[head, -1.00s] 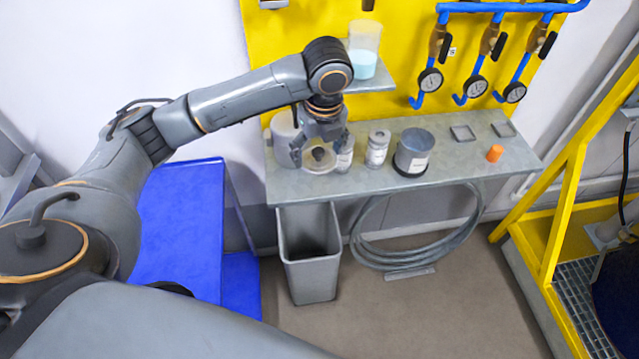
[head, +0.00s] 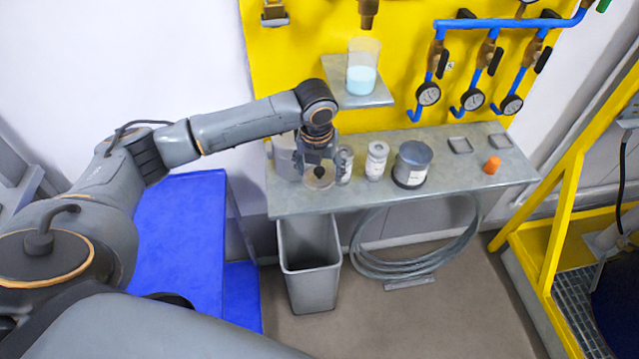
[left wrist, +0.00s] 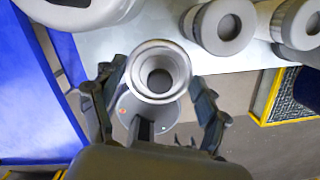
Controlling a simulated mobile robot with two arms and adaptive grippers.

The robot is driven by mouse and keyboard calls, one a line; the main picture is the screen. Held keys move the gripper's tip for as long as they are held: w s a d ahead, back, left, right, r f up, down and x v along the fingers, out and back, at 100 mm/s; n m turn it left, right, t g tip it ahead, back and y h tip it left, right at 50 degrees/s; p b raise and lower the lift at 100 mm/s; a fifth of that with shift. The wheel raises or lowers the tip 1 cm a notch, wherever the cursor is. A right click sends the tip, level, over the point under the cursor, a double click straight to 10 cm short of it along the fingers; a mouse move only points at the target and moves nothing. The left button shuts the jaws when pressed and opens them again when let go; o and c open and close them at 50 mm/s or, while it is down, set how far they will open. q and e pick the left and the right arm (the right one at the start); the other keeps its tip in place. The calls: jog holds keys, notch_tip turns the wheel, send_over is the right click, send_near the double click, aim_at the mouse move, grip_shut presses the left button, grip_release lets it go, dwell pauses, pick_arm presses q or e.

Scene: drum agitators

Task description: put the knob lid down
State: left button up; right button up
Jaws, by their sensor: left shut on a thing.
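The knob lid (head: 319,181) is a pale round disc with a dark knob in its middle. My left gripper (head: 317,163) is shut on it, over the left part of the grey bench (head: 440,183). In the left wrist view, the lid (left wrist: 158,72) shows as a silvery ring with a dark centre between the fingers of my left gripper (left wrist: 155,105). Whether its underside touches the bench is hidden. My right gripper is not in view.
A pale pot (head: 284,158) stands behind and left of the lid. Two small canisters, one close by (head: 344,166) and one further right (head: 377,160), and a grey tub (head: 412,165) stand right. An orange piece (head: 492,165) lies further right. A bin (head: 311,272) stands below the front edge.

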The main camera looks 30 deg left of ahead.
aim_at(319, 180)
pick_arm(q)
notch_tip(319, 180, down, 3)
jog(key=shift+r, duration=0.1)
notch_tip(319, 180, down, 3)
jog(key=shift+f+p, duration=0.1)
jog(key=shift+p, duration=0.4)
jog(key=shift+f, duration=0.25)
jog(key=o, duration=1)
jog(key=shift+f, duration=0.1)
jog(key=shift+c, duration=0.2)
jog(key=shift+r, duration=0.5)
jog(key=r, duration=0.3)
jog(key=s+r+b, duration=0.1)
jog(key=r, duration=0.7)
jog(key=shift+s+d+r, duration=0.1)
jog(key=shift+s+d, duration=0.2)
jog(key=shift+s, duration=0.05)
